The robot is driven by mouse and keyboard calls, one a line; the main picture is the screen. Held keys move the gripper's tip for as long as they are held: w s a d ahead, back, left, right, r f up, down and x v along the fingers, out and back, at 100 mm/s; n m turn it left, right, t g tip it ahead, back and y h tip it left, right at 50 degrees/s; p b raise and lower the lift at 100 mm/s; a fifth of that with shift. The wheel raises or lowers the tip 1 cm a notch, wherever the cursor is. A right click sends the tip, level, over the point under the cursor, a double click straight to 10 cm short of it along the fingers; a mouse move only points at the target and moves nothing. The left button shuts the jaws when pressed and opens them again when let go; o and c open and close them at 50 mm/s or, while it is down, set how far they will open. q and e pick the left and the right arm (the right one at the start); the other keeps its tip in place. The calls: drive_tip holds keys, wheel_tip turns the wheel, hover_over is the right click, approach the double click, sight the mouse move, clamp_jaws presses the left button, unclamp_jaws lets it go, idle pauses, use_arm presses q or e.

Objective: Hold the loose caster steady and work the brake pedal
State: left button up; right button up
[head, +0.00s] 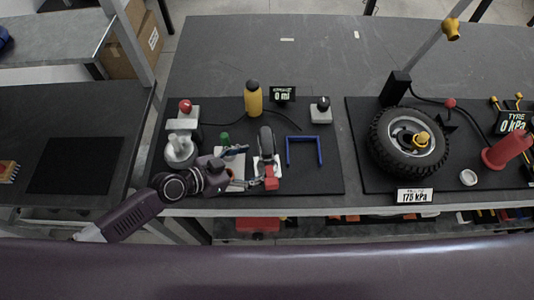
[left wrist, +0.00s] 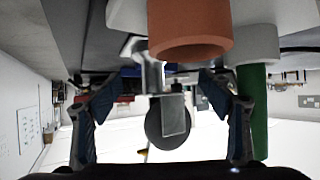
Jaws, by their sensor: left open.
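The caster (head: 266,141) stands on the black mat with its dark wheel up in a pale fork. A red block (head: 271,184), which looks like the pedal, is at its near side. My left gripper (head: 257,178) reaches in from the left, low over the mat, beside the caster's left side; its fingers are partly hidden. In the left wrist view, which appears upside down, my open fingers (left wrist: 163,112) frame a dark round wheel (left wrist: 158,138) with a grey bracket; contact cannot be told. My right gripper is not in view.
An orange cup (head: 231,174) and a green cylinder (head: 225,138) stand close to my left gripper; the cup (left wrist: 190,35) looms large in the wrist view. A blue frame (head: 304,137) is right of the caster. A yellow bottle (head: 253,99) stands behind. A tyre (head: 380,142) lies farther right.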

sight(263, 160)
use_arm(q)
drive_tip(key=b+x, duration=0.1)
drive_tip(key=x, duration=0.2)
drive_tip(key=shift+f+b, duration=0.15)
drive_tip(key=shift+b, duration=0.15)
drive_tip(key=shift+w+d+f, duration=0.15)
drive_tip(key=shift+w+d, duration=0.15)
drive_tip(key=shift+d, duration=0.1)
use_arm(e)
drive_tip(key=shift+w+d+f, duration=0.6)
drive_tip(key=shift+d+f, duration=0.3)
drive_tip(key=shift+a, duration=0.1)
use_arm(q)
drive_tip(key=shift+c, duration=0.2)
drive_tip(key=c, duration=1.5)
drive_tip(key=shift+c, duration=0.8)
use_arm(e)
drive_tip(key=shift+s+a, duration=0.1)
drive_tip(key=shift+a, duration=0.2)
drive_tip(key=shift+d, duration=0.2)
